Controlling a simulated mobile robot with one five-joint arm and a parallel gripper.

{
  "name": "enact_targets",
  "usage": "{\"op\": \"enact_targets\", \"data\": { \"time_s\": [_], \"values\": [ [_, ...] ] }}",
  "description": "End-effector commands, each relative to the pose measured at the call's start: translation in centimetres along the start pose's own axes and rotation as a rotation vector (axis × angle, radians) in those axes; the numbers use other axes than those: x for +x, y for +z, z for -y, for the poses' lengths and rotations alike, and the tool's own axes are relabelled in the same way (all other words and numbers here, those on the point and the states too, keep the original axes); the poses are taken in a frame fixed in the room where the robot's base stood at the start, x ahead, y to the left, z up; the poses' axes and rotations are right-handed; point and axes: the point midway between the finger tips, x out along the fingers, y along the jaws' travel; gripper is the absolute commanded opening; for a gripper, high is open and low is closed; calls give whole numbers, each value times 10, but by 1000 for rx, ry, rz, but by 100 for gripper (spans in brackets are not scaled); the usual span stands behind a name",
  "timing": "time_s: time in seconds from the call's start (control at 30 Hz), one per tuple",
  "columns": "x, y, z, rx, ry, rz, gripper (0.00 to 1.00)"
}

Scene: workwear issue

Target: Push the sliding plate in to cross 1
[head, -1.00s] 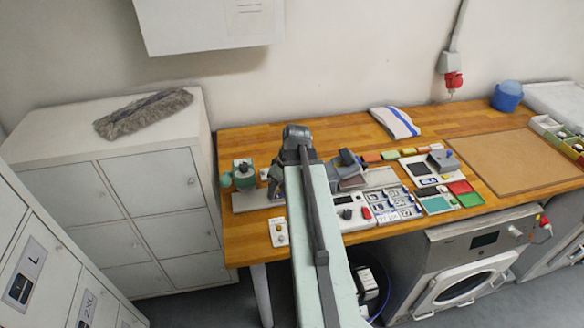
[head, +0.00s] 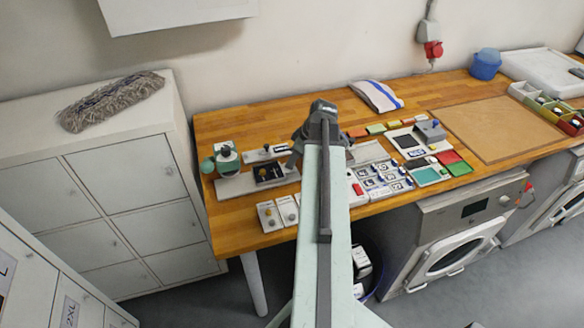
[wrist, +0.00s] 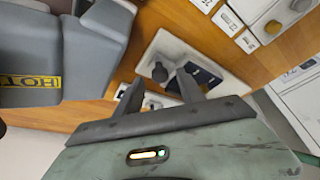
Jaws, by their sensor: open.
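My gripper (wrist: 160,88) is open, with its two dark fingers apart and nothing between them. In the wrist view, a pale plate (wrist: 172,42) with a rounded dark knob (wrist: 159,72) and a dark blue panel (wrist: 205,78) lies just beyond the fingertips. I cannot tell whether a finger touches it. Cross 1 cannot be made out. My arm hides part of the bench.
A grey block labelled HOT (wrist: 30,55) stands close left of the gripper in the wrist view. In the head view, a green device (head: 226,160) stands at the bench's left end. Two small knobbed panels (head: 278,214) lie at the front edge. Bare wood (head: 240,125) is free behind.

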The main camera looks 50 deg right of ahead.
Motion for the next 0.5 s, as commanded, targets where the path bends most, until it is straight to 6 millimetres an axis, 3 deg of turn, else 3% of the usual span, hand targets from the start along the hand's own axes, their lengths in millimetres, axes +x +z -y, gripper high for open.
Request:
{"op": "enact_targets", "data": {
  "time_s": [0.07, 0.33, 0.37, 0.5],
  "values": [
    [15, 2, 0, -1, 0, 0, 46],
    [14, -1, 1, -2, -1, 0, 46],
    [14, -1, 1, -2, -1, 0, 40],
    [14, -1, 1, -2, -1, 0, 1]
  ]
}}
